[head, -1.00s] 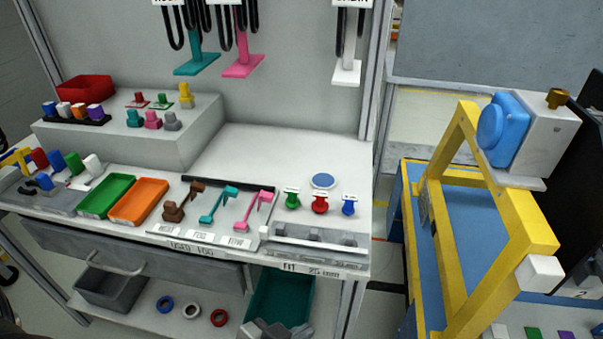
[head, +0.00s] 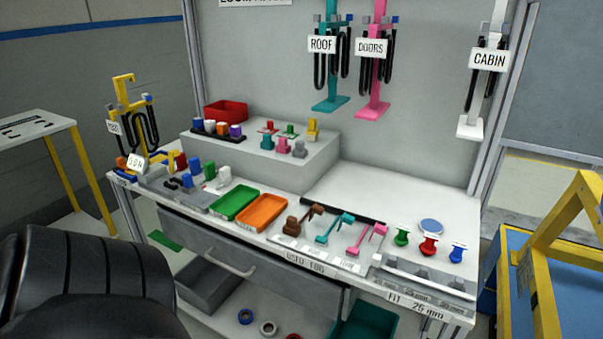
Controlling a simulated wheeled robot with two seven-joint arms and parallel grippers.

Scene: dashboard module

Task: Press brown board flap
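The brown piece (head: 296,222) stands on a small grey board (head: 325,252) on the workbench. It has a block at its left and a thin raised arm reaching right, which looks like its flap standing up. Similar teal (head: 336,228) and pink (head: 367,238) pieces stand in a row to its right on the same board. Neither of my grippers is in view. Nothing touches the brown piece.
Green (head: 235,203) and orange (head: 262,213) trays lie left of the board. Red, green and blue knobs (head: 429,246) stand to its right. A large black ribbed shape (head: 85,285) covers the lower left. A drawer handle (head: 232,262) juts from the bench front.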

